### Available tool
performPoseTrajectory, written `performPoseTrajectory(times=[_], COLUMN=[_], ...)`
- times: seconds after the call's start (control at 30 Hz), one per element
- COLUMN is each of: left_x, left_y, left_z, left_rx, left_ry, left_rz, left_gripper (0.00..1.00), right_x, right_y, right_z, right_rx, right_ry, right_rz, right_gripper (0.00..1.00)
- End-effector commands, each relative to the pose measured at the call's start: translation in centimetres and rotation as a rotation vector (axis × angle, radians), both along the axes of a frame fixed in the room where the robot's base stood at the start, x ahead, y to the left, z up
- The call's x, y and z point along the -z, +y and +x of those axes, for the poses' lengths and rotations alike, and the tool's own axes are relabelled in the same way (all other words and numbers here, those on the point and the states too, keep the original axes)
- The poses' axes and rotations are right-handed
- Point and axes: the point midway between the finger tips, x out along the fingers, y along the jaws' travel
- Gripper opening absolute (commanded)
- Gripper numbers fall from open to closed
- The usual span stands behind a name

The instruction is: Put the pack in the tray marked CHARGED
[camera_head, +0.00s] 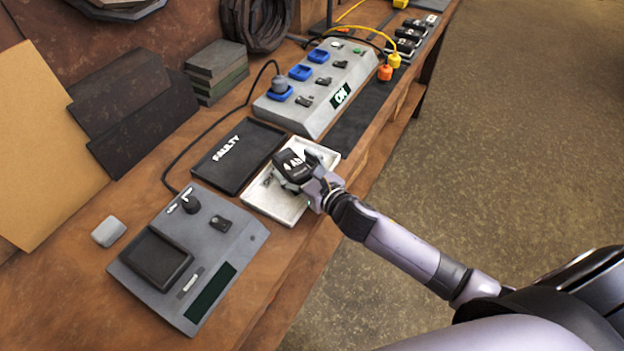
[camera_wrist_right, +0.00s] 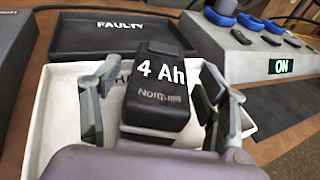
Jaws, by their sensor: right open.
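The black pack (camera_head: 293,167), marked 4 Ah, is at the white tray (camera_head: 274,205) on the workbench. In the right wrist view the pack (camera_wrist_right: 158,88) is between the two fingers of my right gripper (camera_wrist_right: 158,108), with a gap visible on the left side. My right gripper (camera_head: 312,182) is open around the pack in the head view. The white tray (camera_wrist_right: 40,140) lies under and around the pack. Its lettering is mostly hidden behind the pack, with an H showing. I cannot tell if the pack rests fully on the tray floor. My left gripper is out of view.
A black tray marked FAULTY (camera_head: 238,155) lies just behind the white tray. A grey tester (camera_head: 190,255) stands at the near left. A grey power strip (camera_head: 320,95) with a lit ON sign stands beyond. Several black packs (camera_head: 408,42) line the far bench edge.

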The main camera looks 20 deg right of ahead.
Motion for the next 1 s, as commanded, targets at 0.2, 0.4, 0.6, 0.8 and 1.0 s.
performPoseTrajectory(times=[0.2, 0.4, 0.6, 0.8, 1.0], left_x=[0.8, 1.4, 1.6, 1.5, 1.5], left_y=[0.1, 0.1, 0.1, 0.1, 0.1], left_z=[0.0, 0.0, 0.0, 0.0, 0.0], left_rx=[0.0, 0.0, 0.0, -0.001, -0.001], left_ry=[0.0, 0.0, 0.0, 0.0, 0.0], left_rz=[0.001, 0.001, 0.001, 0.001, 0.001], left_gripper=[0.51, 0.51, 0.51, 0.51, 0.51], right_x=[-0.7, -1.5, -2.0, -2.1, -2.1], right_y=[-1.3, -2.2, -2.6, -2.6, -2.6], right_z=[-4.7, -8.0, -9.4, -9.6, -9.6], right_rx=[-0.002, -0.001, 0.001, 0.001, 0.001], right_ry=[0.003, 0.001, 0.0, -0.001, -0.001], right_rz=[-0.001, 0.0, 0.001, 0.0, 0.001], right_gripper=[0.68, 0.68, 0.68, 0.68, 0.68])
